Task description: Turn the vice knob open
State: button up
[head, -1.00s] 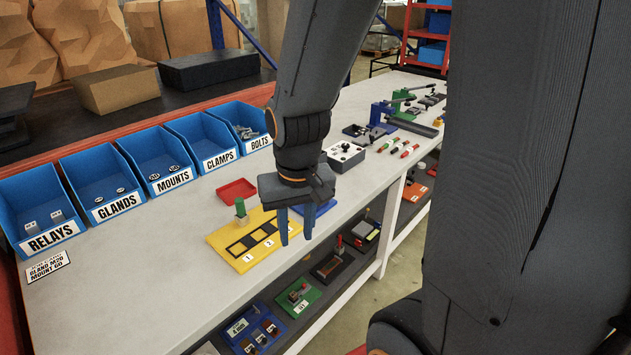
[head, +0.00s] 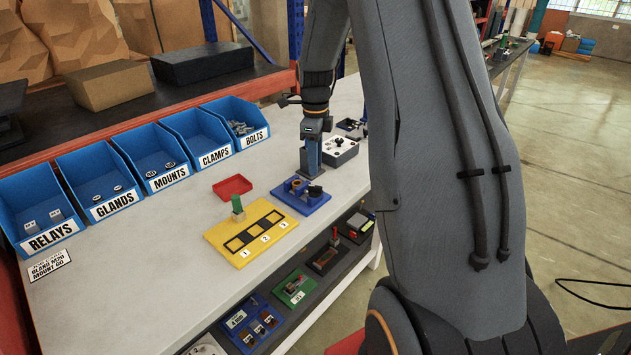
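A small blue fixture (head: 302,196) sits on the bench right of the yellow board. It carries a brown-orange round part and a dark round knob-like part (head: 315,190). I cannot tell for sure that this is the vice and its knob. My gripper (head: 311,172) points down right over the fixture's back side, its fingertips close to the round parts. The fingers are seen edge-on, one in front of the other, so the gap between them is hidden. Whether they touch the fixture cannot be told.
A yellow board (head: 250,232) with numbered slots and a green-topped part stands left of the fixture. A red tray (head: 232,187) lies behind it. Blue labelled bins (head: 92,187) line the bench's back. A grey box (head: 340,150) stands behind right. My arm hides the bench's far right.

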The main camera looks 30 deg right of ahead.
aim_at(315, 186)
jog(key=shift+f+p, duration=1.25)
jog(key=shift+f, duration=2.55)
grip_shut()
